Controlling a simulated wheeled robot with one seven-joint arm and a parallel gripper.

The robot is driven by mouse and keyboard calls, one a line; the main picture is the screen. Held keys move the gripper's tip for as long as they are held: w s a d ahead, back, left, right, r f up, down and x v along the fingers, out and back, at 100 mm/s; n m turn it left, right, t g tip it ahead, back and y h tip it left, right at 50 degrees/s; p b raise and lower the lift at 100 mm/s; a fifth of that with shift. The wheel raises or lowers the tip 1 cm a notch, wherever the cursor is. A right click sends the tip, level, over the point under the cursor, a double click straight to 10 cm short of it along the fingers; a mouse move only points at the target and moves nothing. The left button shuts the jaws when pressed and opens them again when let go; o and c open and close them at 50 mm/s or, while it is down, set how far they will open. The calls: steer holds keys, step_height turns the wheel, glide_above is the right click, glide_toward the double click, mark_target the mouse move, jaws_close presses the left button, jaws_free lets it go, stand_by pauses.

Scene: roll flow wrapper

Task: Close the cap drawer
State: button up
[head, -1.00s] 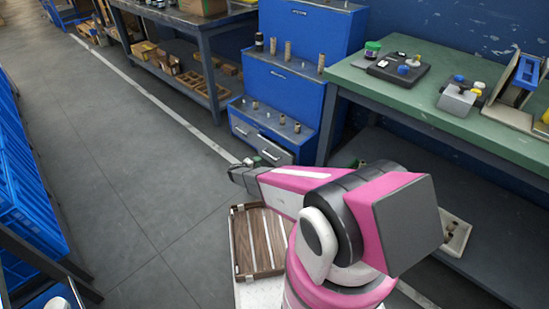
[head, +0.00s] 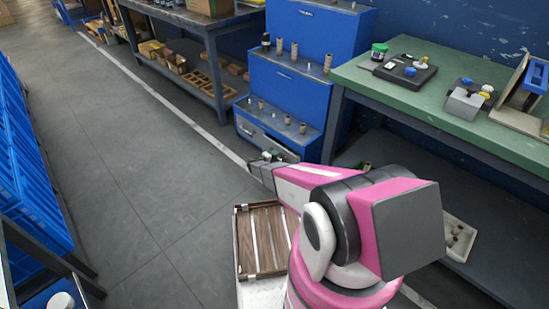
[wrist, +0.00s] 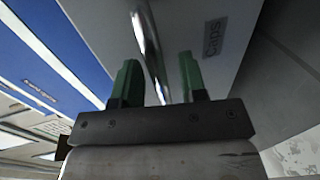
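The cap drawer is a grey drawer front low on the blue cabinet, partly hidden by my gripper in the head view (head: 283,154). In the wrist view its front (wrist: 215,75) fills the middle, with a label that appears to read CAPS and a shiny bar handle (wrist: 150,45). My gripper (wrist: 160,80) has its two green-tipped fingers spread apart. The handle shows between them, but I cannot tell whether they touch it. My gripper also shows in the head view (head: 262,159) against the drawer. How far the drawer stands out is hard to tell.
The stepped blue cabinet (head: 298,98) carries several small cylinders. A green-topped workbench (head: 430,105) with devices stands to the right. A wooden slatted tray (head: 243,240) lies close to my base. The grey floor on the left (head: 130,180) is clear.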

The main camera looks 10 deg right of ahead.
steer(key=shift+c, duration=0.3)
jaws_close()
steer(key=shift+r+x, duration=0.2)
steer(key=shift+x, duration=0.8)
steer(key=shift+r+x, duration=0.2)
steer(key=shift+x, duration=0.85)
steer(key=shift+o, duration=0.3)
jaws_free()
steer(key=shift+d, duration=0.15)
steer(key=v, duration=1)
steer(key=shift+a, duration=0.35)
steer(key=shift+s+r, duration=0.15)
steer(key=shift+s, duration=0.05)
